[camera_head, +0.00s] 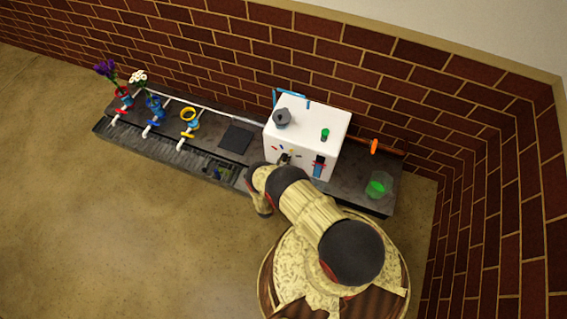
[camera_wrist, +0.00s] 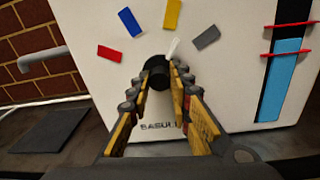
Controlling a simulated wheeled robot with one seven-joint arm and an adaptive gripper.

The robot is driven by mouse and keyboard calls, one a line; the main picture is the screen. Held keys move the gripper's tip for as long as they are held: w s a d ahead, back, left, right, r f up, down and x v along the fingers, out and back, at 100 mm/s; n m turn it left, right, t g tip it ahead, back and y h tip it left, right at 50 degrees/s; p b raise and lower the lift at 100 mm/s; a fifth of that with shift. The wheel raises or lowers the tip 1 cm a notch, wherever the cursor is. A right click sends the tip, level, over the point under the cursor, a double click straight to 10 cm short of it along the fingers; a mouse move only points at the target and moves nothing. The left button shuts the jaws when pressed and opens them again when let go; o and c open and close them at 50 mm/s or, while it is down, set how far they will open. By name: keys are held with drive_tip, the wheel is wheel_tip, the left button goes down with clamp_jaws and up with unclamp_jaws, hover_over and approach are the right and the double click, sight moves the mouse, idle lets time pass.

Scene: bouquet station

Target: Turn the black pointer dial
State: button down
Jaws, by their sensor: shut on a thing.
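The black pointer dial (camera_wrist: 158,74) sits on the front of the white box (camera_wrist: 230,90). Its white pointer (camera_wrist: 172,47) tilts up and slightly right, between the yellow mark (camera_wrist: 173,14) and the grey mark (camera_wrist: 206,38). A blue mark (camera_wrist: 129,22) and a red mark (camera_wrist: 109,53) lie to the left. My gripper (camera_wrist: 165,68) is shut on the dial, one finger on each side. Lettering below the dial is partly hidden by a finger. In the head view the white box (camera_head: 325,117) stands on the bench, and my arm partly covers its front.
A blue gauge strip with red bands (camera_wrist: 285,70) is right of the dial. A dark square plate (camera_head: 236,139) lies left of the box. Valves and flowers stand farther left. A green-filled clear container (camera_head: 379,186) stands at the bench's right end.

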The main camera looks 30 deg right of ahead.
drive_tip(key=shift+n, duration=1.2)
drive_tip(key=c, duration=1.6)
unclamp_jaws()
drive_tip(key=shift+a, duration=0.1)
drive_tip(key=v, duration=1.2)
